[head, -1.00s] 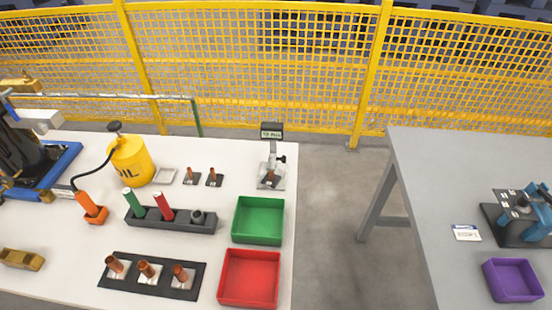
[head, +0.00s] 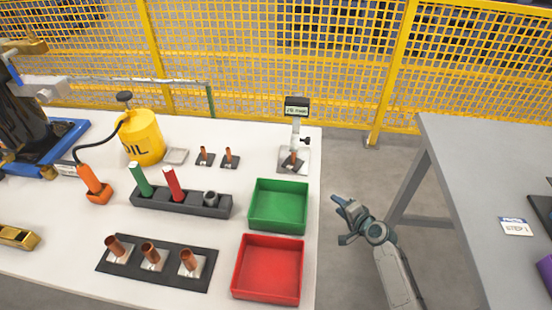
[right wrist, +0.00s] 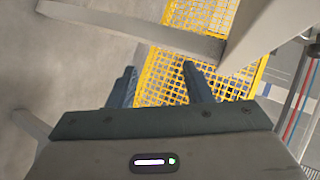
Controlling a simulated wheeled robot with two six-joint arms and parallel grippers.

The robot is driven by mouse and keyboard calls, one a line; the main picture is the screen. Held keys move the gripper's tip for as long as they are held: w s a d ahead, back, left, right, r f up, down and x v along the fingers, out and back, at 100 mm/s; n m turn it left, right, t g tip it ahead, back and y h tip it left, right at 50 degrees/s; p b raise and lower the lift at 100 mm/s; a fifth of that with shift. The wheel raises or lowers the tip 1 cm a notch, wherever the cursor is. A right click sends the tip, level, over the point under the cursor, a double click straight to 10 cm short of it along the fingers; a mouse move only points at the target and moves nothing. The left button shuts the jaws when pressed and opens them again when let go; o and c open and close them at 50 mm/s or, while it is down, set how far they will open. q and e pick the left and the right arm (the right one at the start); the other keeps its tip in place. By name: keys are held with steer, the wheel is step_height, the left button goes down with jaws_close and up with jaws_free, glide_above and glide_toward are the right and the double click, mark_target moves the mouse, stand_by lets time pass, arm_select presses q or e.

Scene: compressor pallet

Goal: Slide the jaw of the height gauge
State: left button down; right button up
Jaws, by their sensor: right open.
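The height gauge (head: 297,135) stands at the back right corner of the white table in the head view. It has a dark display on top, a pale upright post, a black knob at its right and a grey base. A small copper piece (head: 293,160) stands at its base. My right gripper (head: 340,206) is open and empty, over the gap right of the white table, in front of and to the right of the gauge. In the right wrist view its two fingers (right wrist: 160,85) are spread with nothing between them. My left gripper is not in view.
A green tray (head: 278,228) and a red tray (head: 234,270) stand along the white table's right edge. A yellow oil can (head: 146,140), a dark holder (head: 190,203) and copper tubes on a black plate (head: 205,283) are further left. A grey table (head: 470,200) stands right. A yellow fence is behind.

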steer(key=w+a+r+t+y+b, duration=0.1)
steer(key=w+r, duration=0.1)
steer(key=r, duration=0.4)
steer(key=w+a+r+t+y+b, duration=0.1)
steer(key=w+a+r+y, duration=0.1)
steer(key=r, duration=0.3)
steer(key=y+b, duration=0.1)
steer(key=y, duration=0.1)
glide_toward(308, 140)
steer(key=shift+t, duration=0.4)
steer(key=x, duration=0.3)
steer(key=f+x, duration=0.1)
steer(key=x, duration=0.6)
steer(key=shift+w+f+p, duration=0.3)
steer(key=shift+f+p, duration=0.05)
steer(key=shift+p, duration=0.05)
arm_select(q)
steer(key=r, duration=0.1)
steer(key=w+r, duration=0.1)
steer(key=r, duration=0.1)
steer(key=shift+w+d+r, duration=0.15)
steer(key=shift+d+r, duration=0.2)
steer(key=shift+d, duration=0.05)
